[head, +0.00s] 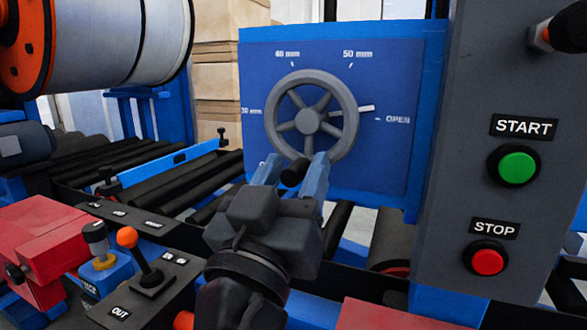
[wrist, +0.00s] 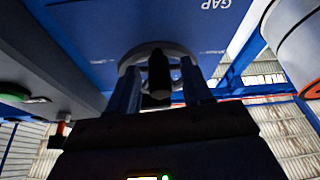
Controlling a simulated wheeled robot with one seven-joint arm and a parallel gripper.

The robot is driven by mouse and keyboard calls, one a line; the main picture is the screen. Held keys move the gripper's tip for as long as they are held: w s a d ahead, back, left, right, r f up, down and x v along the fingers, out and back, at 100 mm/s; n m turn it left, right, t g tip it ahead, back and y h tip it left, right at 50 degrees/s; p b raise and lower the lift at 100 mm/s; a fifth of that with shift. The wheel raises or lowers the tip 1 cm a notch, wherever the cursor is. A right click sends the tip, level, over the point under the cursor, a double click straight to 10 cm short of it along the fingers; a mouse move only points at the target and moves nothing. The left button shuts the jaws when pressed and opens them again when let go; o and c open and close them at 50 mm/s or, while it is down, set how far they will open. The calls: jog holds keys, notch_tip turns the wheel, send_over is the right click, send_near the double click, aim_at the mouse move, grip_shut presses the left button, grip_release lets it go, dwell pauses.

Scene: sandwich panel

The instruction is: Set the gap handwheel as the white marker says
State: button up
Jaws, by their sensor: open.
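The grey spoked gap handwheel (head: 309,121) is mounted on a blue panel (head: 400,60) marked 30 mm, 40 mm, 50 mm and OPEN; a lower-left label is mostly hidden. A short white marker (head: 366,108) sticks out at the wheel's right rim, slightly above the OPEN tick. The wheel's black handle knob (head: 295,172) is at the bottom of the rim. My gripper (head: 294,162) is open, with its blue fingers on either side of the knob. In the wrist view the knob (wrist: 158,75) stands between the fingers (wrist: 160,85); I cannot tell whether they touch it.
A grey post at right carries the green START button (head: 517,167) and red STOP button (head: 487,262). A lever with an orange knob (head: 127,237) stands on a control box at lower left. Black rollers (head: 150,175) and a large reel (head: 95,40) are at left.

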jog(key=shift+c, duration=0.4)
grip_shut()
jog(key=shift+d+n, duration=0.1)
jog(key=shift+n, duration=0.2)
jog(key=d+n+y+p, duration=0.1)
jog(key=n+p, duration=0.3)
jog(key=d+r+n+y+p, duration=0.1)
jog(key=n+y+p, duration=0.1)
jog(key=n+p, duration=0.1)
jog(key=s+d+n+g+y+p, duration=0.1)
jog(key=n+y+p, duration=0.1)
jog(key=n+p, duration=0.2)
jog(key=shift+s+d+r+n+p, duration=0.1)
jog(key=shift+d+r+n+p, duration=0.15)
jog(key=shift+p, duration=0.65)
jog(key=shift+f+n+y, duration=0.15)
jog(key=shift+n+y, duration=0.1)
jog(key=shift+y, duration=0.15)
